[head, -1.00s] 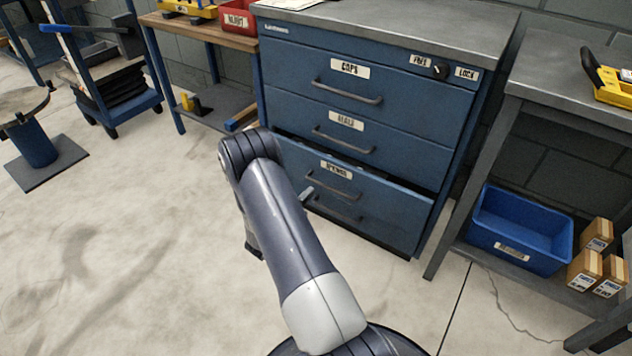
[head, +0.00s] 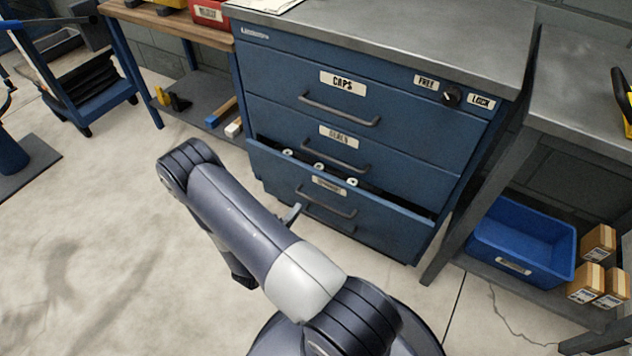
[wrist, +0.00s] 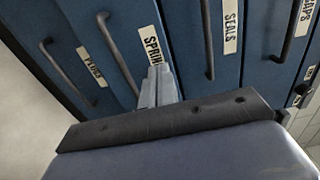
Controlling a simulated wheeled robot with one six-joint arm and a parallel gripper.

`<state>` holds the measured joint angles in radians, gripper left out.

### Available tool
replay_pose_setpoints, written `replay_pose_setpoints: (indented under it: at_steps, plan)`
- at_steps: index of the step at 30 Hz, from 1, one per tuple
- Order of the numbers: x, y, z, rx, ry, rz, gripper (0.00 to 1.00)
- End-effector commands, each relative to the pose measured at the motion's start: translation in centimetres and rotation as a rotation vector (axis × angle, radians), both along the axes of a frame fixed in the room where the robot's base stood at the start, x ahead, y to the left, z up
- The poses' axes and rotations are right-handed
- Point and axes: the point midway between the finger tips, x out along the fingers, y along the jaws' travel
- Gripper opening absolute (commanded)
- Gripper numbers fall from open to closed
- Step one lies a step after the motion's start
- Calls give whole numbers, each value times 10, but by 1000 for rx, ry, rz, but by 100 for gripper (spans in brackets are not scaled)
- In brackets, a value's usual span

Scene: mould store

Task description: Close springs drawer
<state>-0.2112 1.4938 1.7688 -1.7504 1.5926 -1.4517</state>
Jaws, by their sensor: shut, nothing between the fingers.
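The springs drawer (head: 400,218) is the third one down in a blue cabinet. It stands partly pulled out, with a dark gap above its front and several pale round items (head: 319,167) inside. Its bar handle (head: 327,204) is on the front below the label. My gripper (head: 294,213) is shut and empty, low in front of the cabinet near the lower drawers. In the wrist view the shut fingers (wrist: 157,82) overlap the springs drawer front (wrist: 118,25), beside the end of its label. I cannot tell whether they touch it.
Above are the closed caps drawer (head: 270,72) and seals drawer (head: 400,158); a lock knob (head: 452,96) is at the upper right. A grey bench (head: 580,75) stands right, with a blue bin (head: 520,236) and small boxes (head: 598,243) below. Open floor lies left.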

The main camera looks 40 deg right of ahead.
Motion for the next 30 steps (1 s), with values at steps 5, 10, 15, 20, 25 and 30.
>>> replay_pose_setpoints:
  at_steps: [5, 10, 15, 20, 25, 30]
  plan:
    - [10, -28, -1, 1, -2, -6, 0]
    - [21, -54, -1, 1, -3, -5, 0]
    - [32, -79, -1, 0, -3, -4, 0]
    - [39, -96, -1, 1, -2, -3, 0]
    - [43, -105, 0, 0, 0, -1, 0]
    - [44, -106, 0, 0, 0, 1, 0]
